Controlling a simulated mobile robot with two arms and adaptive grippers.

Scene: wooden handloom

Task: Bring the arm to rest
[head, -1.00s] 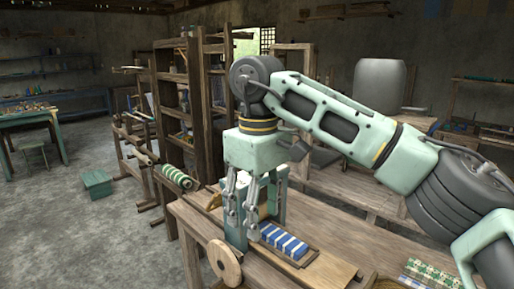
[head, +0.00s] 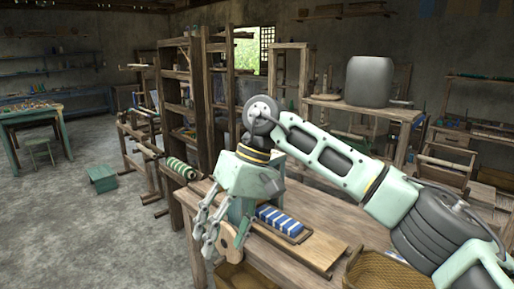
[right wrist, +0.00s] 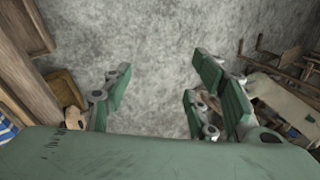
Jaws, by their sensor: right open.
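My right arm reaches in from the right in the head view and bends down at a grey joint. My right gripper (head: 222,243) hangs tilted at the front left edge of the wooden bench (head: 335,205). Its fingers are apart and hold nothing. In the right wrist view the spread green finger pads (right wrist: 160,88) have only grey floor between them. A blue-and-white striped piece (head: 280,220) lies in a wooden holder on the bench, right of the gripper and apart from it. My left gripper is not in view.
A round wooden disc (head: 228,241) on the bench front is partly behind the gripper. A wooden frame with a green-striped roll (head: 180,168) stands to the left. A woven basket (head: 385,272) is at the front right.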

